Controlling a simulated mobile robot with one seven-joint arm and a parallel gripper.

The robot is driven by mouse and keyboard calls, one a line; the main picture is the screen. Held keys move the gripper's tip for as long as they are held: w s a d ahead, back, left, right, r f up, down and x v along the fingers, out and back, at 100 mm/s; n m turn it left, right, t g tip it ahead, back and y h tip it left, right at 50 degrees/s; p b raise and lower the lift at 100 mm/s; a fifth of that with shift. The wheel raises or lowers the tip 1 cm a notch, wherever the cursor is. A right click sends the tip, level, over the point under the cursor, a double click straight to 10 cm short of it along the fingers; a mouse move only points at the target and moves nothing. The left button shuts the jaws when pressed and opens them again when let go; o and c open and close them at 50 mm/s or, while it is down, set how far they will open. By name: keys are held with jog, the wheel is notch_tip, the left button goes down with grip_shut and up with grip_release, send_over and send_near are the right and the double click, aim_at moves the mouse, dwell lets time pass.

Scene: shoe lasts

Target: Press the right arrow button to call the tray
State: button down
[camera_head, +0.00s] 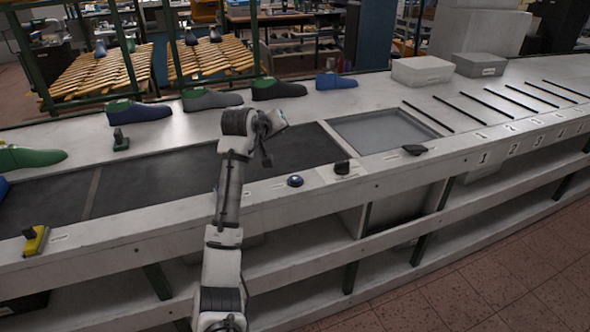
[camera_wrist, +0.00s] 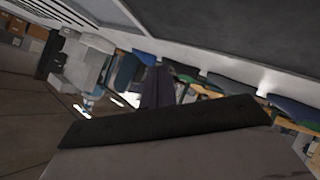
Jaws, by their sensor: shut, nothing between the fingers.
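No arrow marking is readable on either, so I cannot tell which is the right arrow button. My gripper (camera_head: 266,160) is shut and empty, above the dark belt, up and left of the blue button and apart from it. The wrist view is tilted and shows a dark block of my wrist or gripper, with no button. A grey recessed tray area (camera_head: 384,131) lies right of the belt.
Blue (camera_head: 140,111), grey and black shoe lasts stand along the bench's back edge; a green one (camera_head: 30,157) is at far left. A yellow-and-black device (camera_head: 36,240) sits front left. A flat black object (camera_head: 414,150) lies on the right ledge. Grey boxes (camera_head: 422,70) stand behind.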

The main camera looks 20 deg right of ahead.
jog(key=d+f+g, duration=0.1)
jog(key=s+d+f+g, duration=0.1)
jog(key=d, duration=0.1)
jog(key=s+d+f, duration=0.1)
jog(key=shift+s+d+f+g+y+p, duration=0.2)
jog(key=shift+g+y+p, duration=0.1)
jog(key=shift+g+p, duration=0.1)
jog(key=b, duration=0.6)
send_over(294, 180)
notch_tip(294, 180, down, 7)
jog(key=shift+r, duration=0.1)
jog(key=shift+f, duration=0.95)
jog(key=shift+f, duration=0.2)
dwell(0.6)
jog(key=shift+f, duration=0.2)
